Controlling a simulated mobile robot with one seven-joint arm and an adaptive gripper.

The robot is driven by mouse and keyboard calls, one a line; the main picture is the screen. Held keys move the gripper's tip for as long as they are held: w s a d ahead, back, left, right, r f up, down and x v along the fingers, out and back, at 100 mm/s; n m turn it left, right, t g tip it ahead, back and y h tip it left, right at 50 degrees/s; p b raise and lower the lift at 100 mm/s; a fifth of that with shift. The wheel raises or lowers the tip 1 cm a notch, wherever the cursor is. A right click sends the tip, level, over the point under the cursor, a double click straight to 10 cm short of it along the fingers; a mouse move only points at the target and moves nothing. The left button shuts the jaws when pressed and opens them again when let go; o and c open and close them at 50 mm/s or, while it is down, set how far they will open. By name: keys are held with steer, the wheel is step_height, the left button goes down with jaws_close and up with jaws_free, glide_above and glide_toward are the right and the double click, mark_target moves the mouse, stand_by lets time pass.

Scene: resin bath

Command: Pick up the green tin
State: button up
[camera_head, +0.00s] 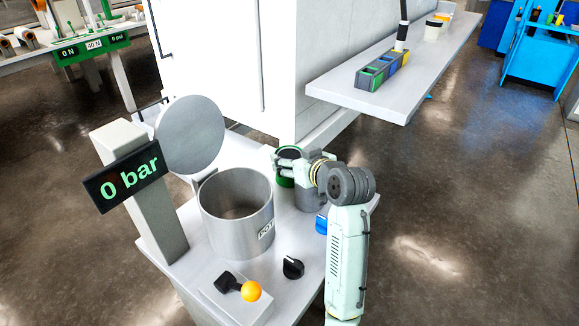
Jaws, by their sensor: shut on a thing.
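The green tin (285,182) is at the back right of the white bench, in the head view. It is a small green cylinder with a dark top. My gripper (287,163) reaches over from the right, with its fingers around the tin's upper part, shut on it. The fingers and wrist hide much of the tin. I cannot tell whether its base touches the bench.
A grey cylinder (307,201) and a blue one (321,225) stand close by, partly behind my arm. Left are an open steel pot (236,206), a round lid (190,137) and a "0 bar" display (126,182). A black knob (293,267) and orange-ended lever (250,291) are in front.

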steer(key=c, duration=0.4)
steer(key=shift+r, duration=0.2)
